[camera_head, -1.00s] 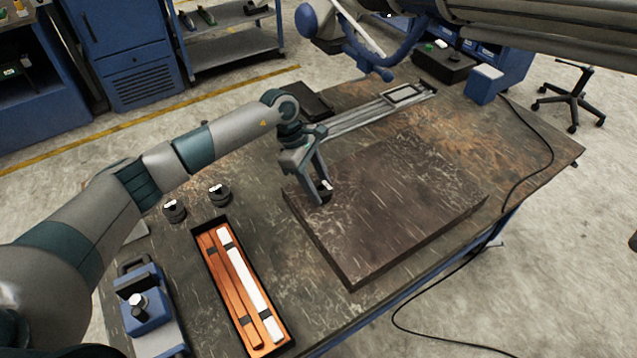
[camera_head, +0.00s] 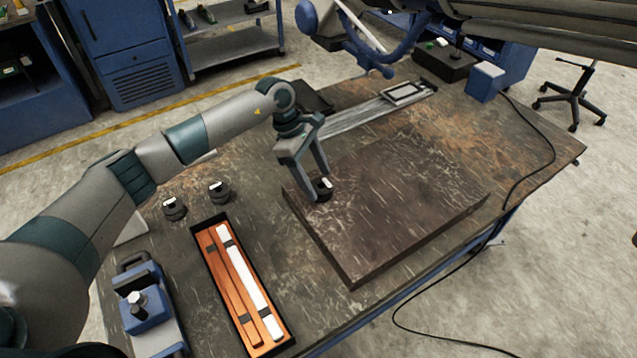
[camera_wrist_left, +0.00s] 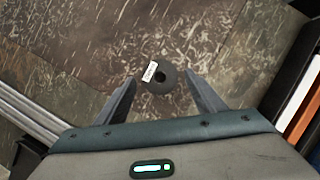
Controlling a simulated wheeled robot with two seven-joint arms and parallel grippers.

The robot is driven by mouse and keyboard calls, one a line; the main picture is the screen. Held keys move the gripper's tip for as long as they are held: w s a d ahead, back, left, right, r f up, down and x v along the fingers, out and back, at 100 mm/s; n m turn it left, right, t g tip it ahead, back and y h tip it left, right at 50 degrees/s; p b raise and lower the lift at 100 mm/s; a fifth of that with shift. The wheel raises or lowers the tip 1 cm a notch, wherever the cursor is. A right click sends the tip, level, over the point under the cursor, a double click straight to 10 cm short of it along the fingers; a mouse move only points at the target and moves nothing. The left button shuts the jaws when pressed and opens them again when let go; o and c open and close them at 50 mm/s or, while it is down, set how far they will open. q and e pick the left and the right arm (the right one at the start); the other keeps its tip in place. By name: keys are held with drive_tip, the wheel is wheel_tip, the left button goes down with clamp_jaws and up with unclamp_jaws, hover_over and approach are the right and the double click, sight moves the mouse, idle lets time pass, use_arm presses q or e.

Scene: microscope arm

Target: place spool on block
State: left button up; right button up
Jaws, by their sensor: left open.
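A dark round spool (camera_head: 323,189) with a white label stands on the left corner of the wide, flat dark block (camera_head: 400,210). My left gripper (camera_head: 314,178) is open just above and beside this spool. In the left wrist view the spool (camera_wrist_left: 165,82) shows whole, at the gap between the two spread fingertips, and rests on the scratched block top (camera_wrist_left: 200,35). I cannot tell whether a finger touches it. Two similar spools, one on the left (camera_head: 174,209) and one on the right (camera_head: 219,193), stand on the table left of the block. My right gripper is out of view.
A black tray (camera_head: 197,240) with orange and white bars lies in front of the block's left side. A blue device (camera_head: 148,310) stands at the front left. A grey rail (camera_head: 365,115) lies behind the block. Most of the block top is bare.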

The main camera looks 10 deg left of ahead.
use_arm(q)
drive_tip(key=b+v, duration=0.2)
drive_tip(key=v, duration=0.8)
drive_tip(key=shift+b, duration=0.4)
drive_tip(key=shift+a, duration=0.1)
